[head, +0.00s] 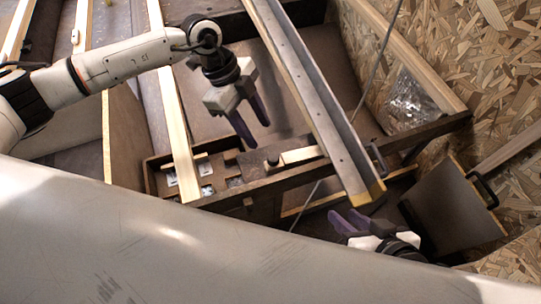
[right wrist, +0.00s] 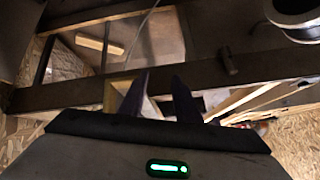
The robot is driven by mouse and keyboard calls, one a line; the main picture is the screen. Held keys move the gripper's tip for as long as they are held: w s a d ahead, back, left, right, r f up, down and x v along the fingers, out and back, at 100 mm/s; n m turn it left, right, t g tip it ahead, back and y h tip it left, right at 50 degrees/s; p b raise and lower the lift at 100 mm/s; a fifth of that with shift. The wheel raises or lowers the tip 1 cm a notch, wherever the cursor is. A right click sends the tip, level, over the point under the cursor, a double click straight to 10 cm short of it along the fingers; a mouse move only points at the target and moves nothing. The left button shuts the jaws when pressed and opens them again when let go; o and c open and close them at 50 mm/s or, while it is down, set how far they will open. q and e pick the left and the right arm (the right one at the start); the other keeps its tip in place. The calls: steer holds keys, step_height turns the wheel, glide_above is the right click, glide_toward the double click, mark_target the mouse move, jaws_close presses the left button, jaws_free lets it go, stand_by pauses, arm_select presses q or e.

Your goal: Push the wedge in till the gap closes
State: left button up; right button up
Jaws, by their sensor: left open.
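A short pale wooden piece (head: 302,155), which looks like the wedge, lies on the dark wooden frame near the middle of the head view. A dark rounded knob (head: 272,159) is at its left end. I cannot tell how wide any gap beside it is. My left gripper (head: 254,126) is open and empty, above and to the left of the piece, its purple fingers pointing down. My right gripper (head: 349,221) is below the frame at lower right, apart from the piece. In the right wrist view its fingers (right wrist: 159,92) stand apart with nothing seen between them.
A long grey metal-faced beam (head: 320,110) slants across the frame, right of the wooden piece. A dark wooden frame edge (head: 420,132) runs beneath it. A dark panel with a handle (head: 455,212) is at right. A thin cable hangs near the beam. Open space lies inside the frame.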

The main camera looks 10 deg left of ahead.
mark_target(273, 157)
arm_select(q)
steer(key=b+x, duration=0.3)
steer(key=x, duration=0.5)
steer(key=shift+f, duration=0.3)
steer(key=shift+b+x, duration=0.4)
steer(key=shift+x, duration=0.4)
arm_select(e)
steer(key=a+r, duration=0.1)
steer(key=w+a+r+t+y, duration=0.1)
steer(key=shift+a+r+y, duration=0.15)
steer(key=shift+r+y, duration=0.15)
steer(key=shift+r, duration=0.05)
arm_select(q)
steer(key=shift+r, duration=0.1)
jaws_close()
